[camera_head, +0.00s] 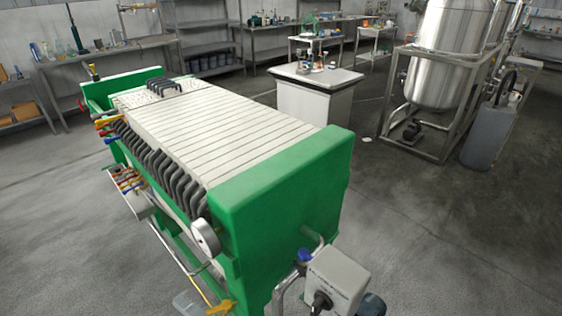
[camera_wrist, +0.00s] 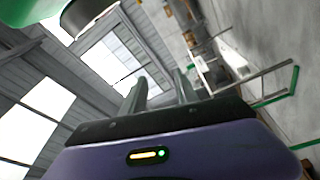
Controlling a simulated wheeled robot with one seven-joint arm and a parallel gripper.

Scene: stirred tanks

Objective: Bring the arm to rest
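My gripper (camera_wrist: 161,88) shows in the wrist view, with its two grey fingers standing apart and nothing between them. It is open and empty. Its purple body with a small lit indicator fills the bottom of that view. The wrist view is tilted and looks toward the roof panels, bright windows and a wall. My arm and gripper do not show in the head view.
A green filter press (camera_head: 285,185) with pale plates fills the left and middle of the head view. A white-topped cabinet (camera_head: 315,98) stands behind it. A steel tank (camera_head: 448,55) in a frame and a grey container (camera_head: 488,135) stand right. Floor at lower right is clear.

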